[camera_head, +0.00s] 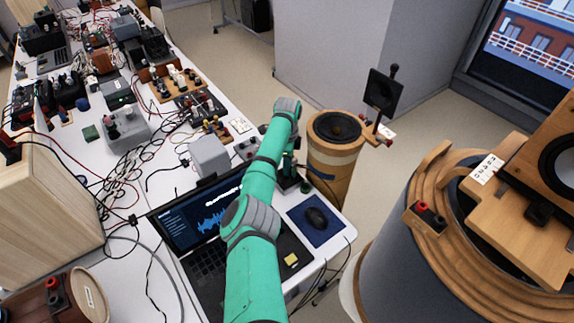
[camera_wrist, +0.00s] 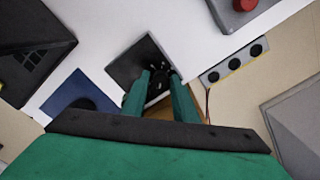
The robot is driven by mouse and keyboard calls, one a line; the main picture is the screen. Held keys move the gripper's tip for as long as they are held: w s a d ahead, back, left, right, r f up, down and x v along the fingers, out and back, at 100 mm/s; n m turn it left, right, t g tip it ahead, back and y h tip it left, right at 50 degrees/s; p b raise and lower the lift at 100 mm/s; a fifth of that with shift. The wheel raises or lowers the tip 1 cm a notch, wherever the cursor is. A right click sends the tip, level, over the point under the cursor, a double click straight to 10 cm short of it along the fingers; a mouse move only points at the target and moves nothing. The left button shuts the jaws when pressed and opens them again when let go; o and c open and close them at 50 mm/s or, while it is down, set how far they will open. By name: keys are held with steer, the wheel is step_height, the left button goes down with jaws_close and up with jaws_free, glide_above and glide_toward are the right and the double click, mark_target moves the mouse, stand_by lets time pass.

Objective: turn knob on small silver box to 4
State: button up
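A small silver box (camera_wrist: 234,63) with a row of three round black parts on its face lies right of my gripper in the wrist view. In the head view, a small grey box with dark round parts (camera_head: 246,149) shows beside my arm and seems to be the same one. Any knob numbers are too small to read. My gripper (camera_wrist: 160,80) has its two green fingers apart, over a dark object with a black square plate (camera_wrist: 128,64). I cannot tell whether they touch it. In the head view, my arm partly hides the gripper.
A larger plain grey box (camera_head: 210,156) stands left of my arm. The laptop (camera_head: 205,262) lies under the arm, with a mouse on a blue pad (camera_head: 332,235) to the right. A wooden speaker cylinder (camera_head: 335,165) stands past the table edge. Cables cover much of the table.

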steer(key=shift+c, duration=0.6)
steer(key=shift+a, duration=0.15)
jaws_close()
steer(key=shift+m, duration=0.3)
steer(key=m, duration=0.3)
steer(key=shift+w, duration=0.1)
steer(key=shift+m, duration=2)
steer(key=shift+a, duration=0.1)
steer(key=shift+r, duration=0.1)
steer(key=shift+o, duration=0.6)
jaws_free()
